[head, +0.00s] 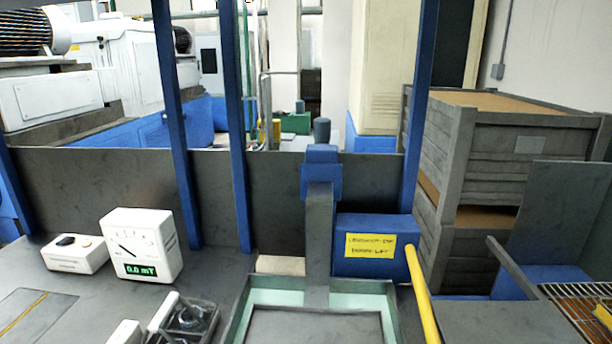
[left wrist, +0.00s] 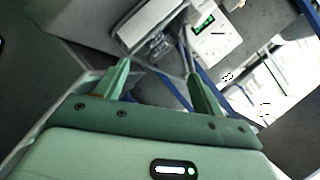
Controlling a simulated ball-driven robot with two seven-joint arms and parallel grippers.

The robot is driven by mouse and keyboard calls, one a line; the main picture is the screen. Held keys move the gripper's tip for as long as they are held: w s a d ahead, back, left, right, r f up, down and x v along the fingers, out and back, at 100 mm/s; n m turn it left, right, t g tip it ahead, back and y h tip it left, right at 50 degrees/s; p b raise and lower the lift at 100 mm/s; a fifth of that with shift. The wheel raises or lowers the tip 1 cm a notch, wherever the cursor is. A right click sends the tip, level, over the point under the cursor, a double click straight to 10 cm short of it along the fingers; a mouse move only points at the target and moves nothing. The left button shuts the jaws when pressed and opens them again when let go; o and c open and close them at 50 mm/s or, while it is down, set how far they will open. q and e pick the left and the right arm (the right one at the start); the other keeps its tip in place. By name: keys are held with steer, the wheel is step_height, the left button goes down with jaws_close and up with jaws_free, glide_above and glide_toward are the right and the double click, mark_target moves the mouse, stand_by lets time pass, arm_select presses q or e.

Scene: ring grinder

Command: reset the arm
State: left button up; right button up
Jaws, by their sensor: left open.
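My left gripper (left wrist: 160,85) shows in the left wrist view with its two green fingers spread wide apart. Nothing is between its fingers. Past the fingertips lie a grey tray-like item and the white meter (left wrist: 212,35), both apart from the gripper. Neither of my grippers shows in the head view. My right gripper is in no view.
The white meter (head: 141,244) reads 0.0 mT beside a small white box (head: 75,254) on the grey bench. A pale green tray (head: 235,318) is front centre. A blue box (head: 375,246) with a yellow label stands behind a yellow bar (head: 420,290). Blue posts (head: 236,120) rise behind.

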arm_select(q)
steer(key=s+a+f+n+g+y, duration=0.1)
steer(key=s+a+f+g, duration=0.4)
steer(key=s+f+g, duration=0.5)
steer(key=s+d+f+n+h, duration=0.15)
steer(key=s+f, duration=0.25)
steer(key=f, duration=0.8)
steer(key=s+d+f+h, duration=0.1)
steer(key=s+d+f, duration=0.25)
steer(key=f, duration=0.95)
steer(key=s+f+n+g+h, duration=0.1)
steer(key=s+f, duration=0.5)
steer(key=s, duration=0.3)
steer(key=s+f+n+g, duration=0.1)
steer(key=s+f, duration=0.5)
steer(key=s, duration=0.3)
steer(key=shift+s+f+h, duration=0.35)
steer(key=shift+a, duration=0.1)
